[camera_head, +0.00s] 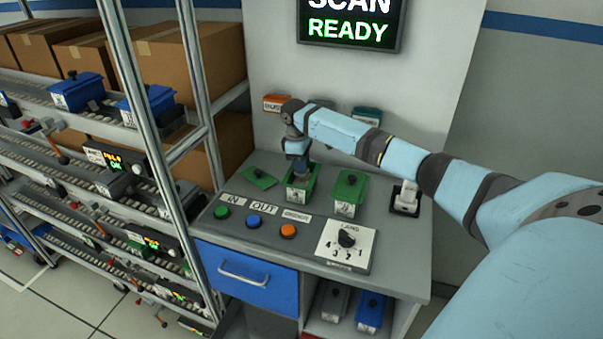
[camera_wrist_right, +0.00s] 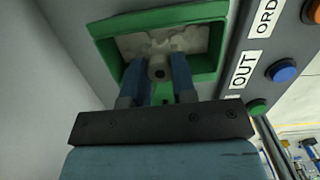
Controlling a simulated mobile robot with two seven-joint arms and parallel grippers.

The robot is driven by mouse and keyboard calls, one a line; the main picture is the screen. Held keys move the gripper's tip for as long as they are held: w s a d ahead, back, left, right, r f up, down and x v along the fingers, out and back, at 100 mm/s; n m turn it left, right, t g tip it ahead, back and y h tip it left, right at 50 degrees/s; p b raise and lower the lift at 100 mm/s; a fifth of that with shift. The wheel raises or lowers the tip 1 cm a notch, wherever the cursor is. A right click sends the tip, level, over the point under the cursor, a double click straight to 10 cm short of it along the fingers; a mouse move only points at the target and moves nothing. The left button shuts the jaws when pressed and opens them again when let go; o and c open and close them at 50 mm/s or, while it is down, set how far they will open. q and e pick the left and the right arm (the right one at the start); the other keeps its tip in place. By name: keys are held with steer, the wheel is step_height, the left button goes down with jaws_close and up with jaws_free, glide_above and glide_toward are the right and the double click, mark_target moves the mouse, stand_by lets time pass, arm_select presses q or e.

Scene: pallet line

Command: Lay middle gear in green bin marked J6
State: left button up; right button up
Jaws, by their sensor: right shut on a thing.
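My right gripper (camera_head: 299,172) points down into an open green bin (camera_head: 290,194) on the grey workbench. In the right wrist view its two blue fingers (camera_wrist_right: 160,72) are shut on a small grey gear-like part with a round hub (camera_wrist_right: 159,66), at the bin's opening. The green rim (camera_wrist_right: 213,12) surrounds pale, lumpy contents, whose shape I cannot make out. The bin's front label is too small to read. In the head view the gripper hides the held part. My left gripper is not in view.
A lidded green bin (camera_head: 349,192) stands right of the open one. A loose green lid (camera_head: 258,178) lies to its left. Buttons (camera_head: 254,221) and a dial (camera_head: 347,238) line the bench front. A rack post (camera_head: 197,90) stands at left.

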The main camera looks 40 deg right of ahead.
step_height(320, 180, down, 4)
steer(key=shift+r, duration=0.2)
steer(key=o, duration=0.9)
steer(key=shift+f, duration=0.15)
steer(key=shift+r, duration=0.2)
steer(key=r, duration=0.8)
steer(key=w+r, duration=0.1)
steer(key=r, duration=0.3)
steer(key=shift+a, duration=0.4)
steer(key=shift+f, duration=0.1)
